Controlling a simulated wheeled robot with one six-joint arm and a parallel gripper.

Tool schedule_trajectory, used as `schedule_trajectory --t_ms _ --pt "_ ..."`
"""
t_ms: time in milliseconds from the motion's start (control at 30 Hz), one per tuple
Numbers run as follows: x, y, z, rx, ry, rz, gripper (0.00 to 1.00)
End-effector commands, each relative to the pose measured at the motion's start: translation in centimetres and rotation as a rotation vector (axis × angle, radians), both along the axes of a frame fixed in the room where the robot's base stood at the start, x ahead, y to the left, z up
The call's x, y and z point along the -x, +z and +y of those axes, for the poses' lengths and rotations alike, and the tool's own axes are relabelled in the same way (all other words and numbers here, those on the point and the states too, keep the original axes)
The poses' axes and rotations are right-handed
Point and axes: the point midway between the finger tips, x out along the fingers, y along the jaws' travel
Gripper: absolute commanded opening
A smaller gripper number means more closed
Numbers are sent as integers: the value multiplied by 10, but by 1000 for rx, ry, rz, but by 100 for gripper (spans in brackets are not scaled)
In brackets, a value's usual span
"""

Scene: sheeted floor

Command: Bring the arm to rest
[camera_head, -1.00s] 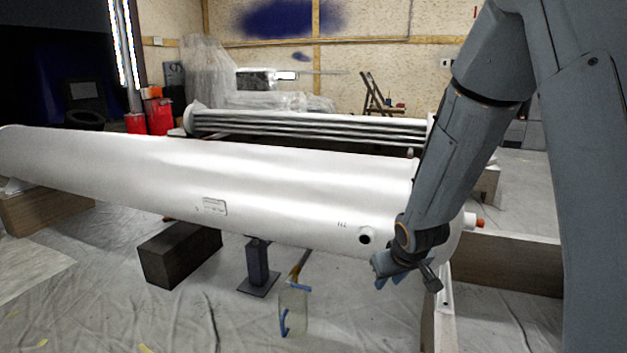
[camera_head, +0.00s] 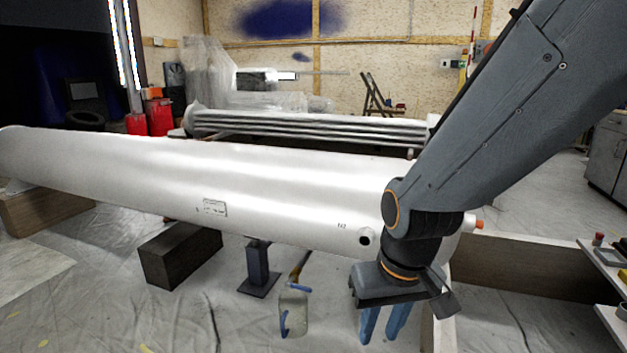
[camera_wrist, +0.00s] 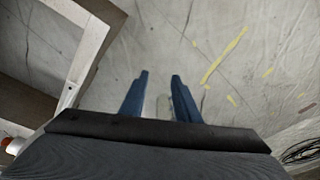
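My gripper (camera_head: 383,325) points down in front of the right end of a long white cylinder (camera_head: 200,180). Its two blue fingers are spread apart with nothing between them in the head view. In the wrist view my gripper (camera_wrist: 159,78) also shows its fingers apart, over the sheeted floor. A clear jar (camera_head: 293,312) with a brush in it stands on the floor left of the gripper. In the wrist view a pale object, perhaps the jar, shows partly between the fingers; it does not look gripped.
A dark block (camera_head: 180,255) and a metal stand (camera_head: 258,268) are under the cylinder. A wooden-sided frame (camera_head: 520,268) lies to the right, with a shelf of small items (camera_head: 610,265) at the right edge. Open sheeted floor (camera_head: 120,300) lies at the front left.

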Motion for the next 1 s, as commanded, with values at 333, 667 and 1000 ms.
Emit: schedule_trajectory --t_ms 333,667,1000 --pt "70 42 86 -34 242 68 29" --pt "117 62 118 -48 373 112 29" --pt "132 86 120 -46 388 132 29"
